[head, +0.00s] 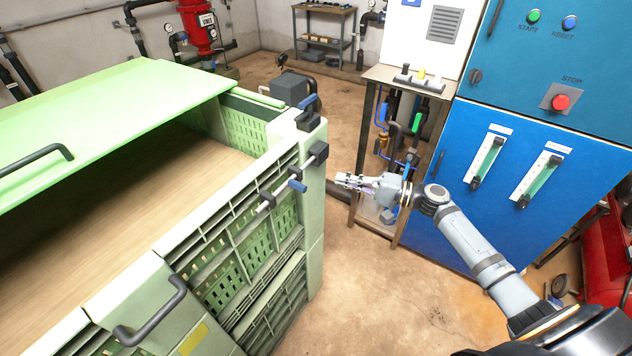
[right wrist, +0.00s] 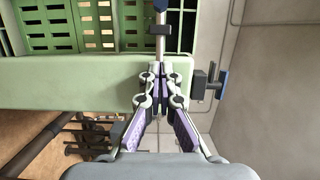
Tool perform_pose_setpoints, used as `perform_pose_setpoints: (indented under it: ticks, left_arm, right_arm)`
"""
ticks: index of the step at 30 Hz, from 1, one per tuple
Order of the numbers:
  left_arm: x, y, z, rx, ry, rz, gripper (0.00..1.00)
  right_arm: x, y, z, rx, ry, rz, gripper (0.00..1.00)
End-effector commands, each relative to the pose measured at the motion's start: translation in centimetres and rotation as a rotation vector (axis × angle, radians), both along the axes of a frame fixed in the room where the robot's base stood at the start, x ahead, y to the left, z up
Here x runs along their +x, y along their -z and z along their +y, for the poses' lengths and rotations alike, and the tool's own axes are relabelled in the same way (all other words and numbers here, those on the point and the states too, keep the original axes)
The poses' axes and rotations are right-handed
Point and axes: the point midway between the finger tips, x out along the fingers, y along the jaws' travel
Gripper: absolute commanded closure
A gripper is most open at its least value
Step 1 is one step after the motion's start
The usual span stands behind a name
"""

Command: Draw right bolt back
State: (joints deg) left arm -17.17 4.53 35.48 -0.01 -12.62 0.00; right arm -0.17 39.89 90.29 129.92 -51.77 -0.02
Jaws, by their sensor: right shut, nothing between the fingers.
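The right bolt (head: 284,185) is a grey rod on the slatted right face of the green crate, with a blue handle (head: 297,186). Its upper end reaches toward a black block (head: 318,153) on the corner post. My right gripper (head: 345,181) is to the right of the post, apart from the bolt, pointing left at the crate. Its fingers are shut and empty. In the right wrist view, the closed fingertips (right wrist: 161,72) cover part of the black block, and the blue handle (right wrist: 160,5) shows at the top edge. My left gripper is out of view.
The green crate (head: 312,215) has a raised lid (head: 110,95) and a dark front handle (head: 155,315). Another blue-handled latch (head: 308,112) sits on the post top. A small pipework stand (head: 362,140) and a blue cabinet (head: 520,120) stand behind my right arm. Open floor lies below.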

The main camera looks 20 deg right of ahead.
Motion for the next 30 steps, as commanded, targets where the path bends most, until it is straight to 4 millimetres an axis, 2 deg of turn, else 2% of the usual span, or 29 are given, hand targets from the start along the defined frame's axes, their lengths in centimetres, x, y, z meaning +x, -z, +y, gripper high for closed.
perform_pose_setpoints:
  ticks: [2, 8, 10, 15, 30]
  left_arm:
    - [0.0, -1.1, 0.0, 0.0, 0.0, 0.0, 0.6]
    - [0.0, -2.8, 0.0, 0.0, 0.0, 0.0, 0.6]
    - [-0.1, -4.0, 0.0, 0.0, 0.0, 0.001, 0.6]
    - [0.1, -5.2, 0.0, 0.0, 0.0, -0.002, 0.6]
    - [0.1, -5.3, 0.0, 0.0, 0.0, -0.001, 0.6]
  right_arm:
    - [1.2, -0.8, 1.5, 0.008, 0.0, -0.004, 1.0]
    - [3.8, -0.7, 4.9, 0.006, -0.001, -0.001, 1.0]
    - [2.8, -0.7, 5.8, 0.003, -0.003, 0.005, 1.0]
    - [1.6, -0.4, 7.3, 0.002, -0.001, 0.004, 1.0]
    - [0.9, 0.0, 8.2, 0.0, -0.002, 0.001, 1.0]
